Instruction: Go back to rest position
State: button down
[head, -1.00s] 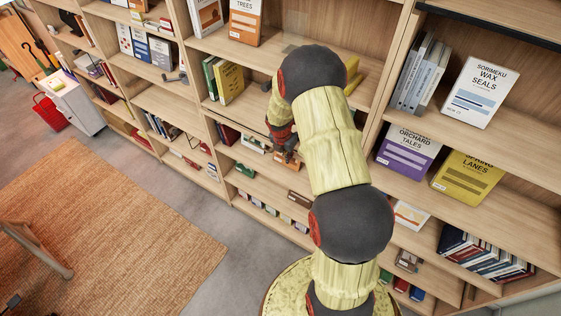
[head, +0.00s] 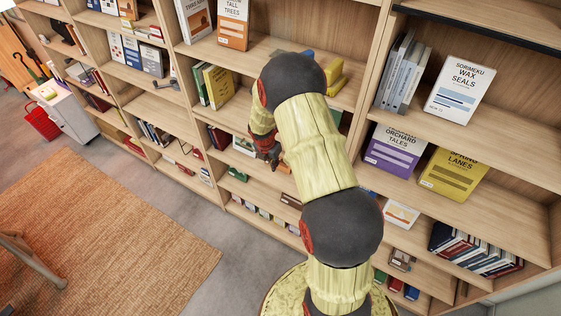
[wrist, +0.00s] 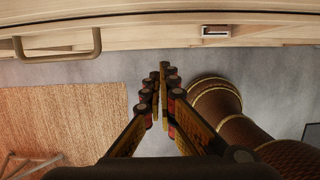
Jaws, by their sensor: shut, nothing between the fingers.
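My gripper (head: 272,157) hangs at the end of my folded arm, in front of the middle bookcase in the head view. Part of it is dark and small there. In the wrist view my gripper (wrist: 161,80) points down past the shelf fronts over the grey floor. Its fingers come together at the tips, shut with nothing between them. My arm hides part of the shelves behind it.
The bookcase (head: 385,180) fills the back and right, close to my arm. It holds a Wax Seals book (head: 458,89), a purple book (head: 392,150) and a yellow book (head: 453,172). Grey floor and an orange rug (head: 110,230) lie left. A red basket (head: 42,122) stands far left.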

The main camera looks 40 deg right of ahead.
jog(key=v, duration=0.9)
jog(key=shift+w+r, duration=0.25)
jog(key=shift+r, duration=0.1)
jog(key=shift+d, duration=0.1)
jog(key=s+a+r+m+t+y+b, duration=0.1)
jog(key=s+a+r+m+t+b, duration=0.1)
jog(key=s+a+m+b, duration=0.9)
jog(key=s+a+r+m+t+y+b, duration=0.1)
jog(key=s+a+r+m+b, duration=0.3)
jog(key=s+a+m+b, duration=0.7)
jog(key=s+a+t, duration=0.1)
jog(key=s+a, duration=0.1)
jog(key=s, duration=0.1)
jog(key=shift+t+y, duration=0.3)
